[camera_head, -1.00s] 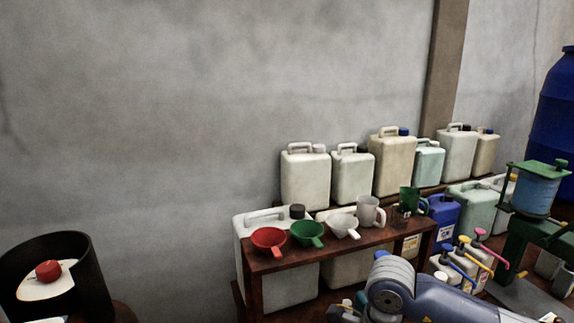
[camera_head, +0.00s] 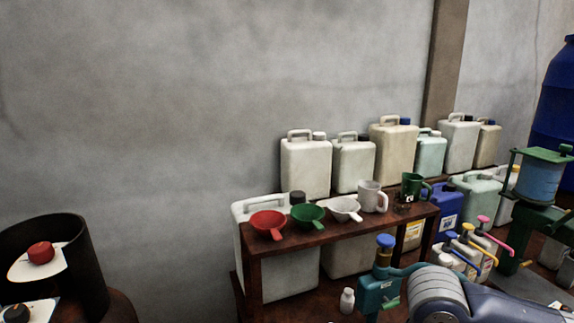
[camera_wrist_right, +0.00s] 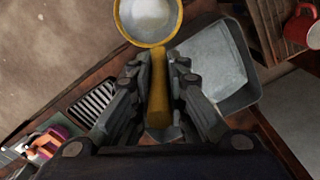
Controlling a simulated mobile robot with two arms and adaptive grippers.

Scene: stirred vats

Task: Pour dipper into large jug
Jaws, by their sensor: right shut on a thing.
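The dipper has a round yellow-rimmed cup (camera_wrist_right: 149,15) at the top of the right wrist view, with pale whitish content in it. My right gripper (camera_wrist_right: 158,78) is shut on the dipper's yellow handle (camera_wrist_right: 158,100). Two jugs stand on the wooden shelf in the head view: a white one (camera_head: 369,197) and a green one (camera_head: 412,186). I cannot tell which is the large jug. In the right wrist view a grey rectangular tub (camera_wrist_right: 237,62) with pale content lies beyond the dipper, to its right. My left gripper is not in view.
Red (camera_head: 267,222), green (camera_head: 308,214) and white (camera_head: 345,207) funnels line the shelf. Several canisters stand behind. A red mug (camera_wrist_right: 300,28) is at the wrist view's upper right.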

